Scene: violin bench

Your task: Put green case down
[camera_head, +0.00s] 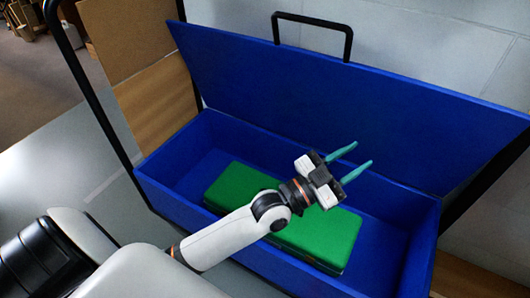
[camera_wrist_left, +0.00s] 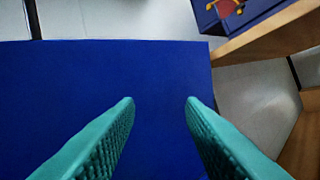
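The green case (camera_head: 322,238) lies flat inside a large open blue case (camera_head: 168,203), on its floor. My left arm crosses over the green case and hides part of it. My left gripper (camera_head: 356,160) is above the green case, apart from it, with its two teal fingers spread and nothing between them. In the left wrist view the open fingers (camera_wrist_left: 160,100) point at a plain blue surface (camera_wrist_left: 100,75). The green case is not seen in that view. My right gripper is not in view.
The blue lid (camera_head: 300,95) stands raised at the back, with a black handle (camera_head: 312,20) behind its top edge. Blue walls surround the green case. In the left wrist view, a wooden edge (camera_wrist_left: 265,32) and a blue item with red and yellow (camera_wrist_left: 226,10) show at upper right.

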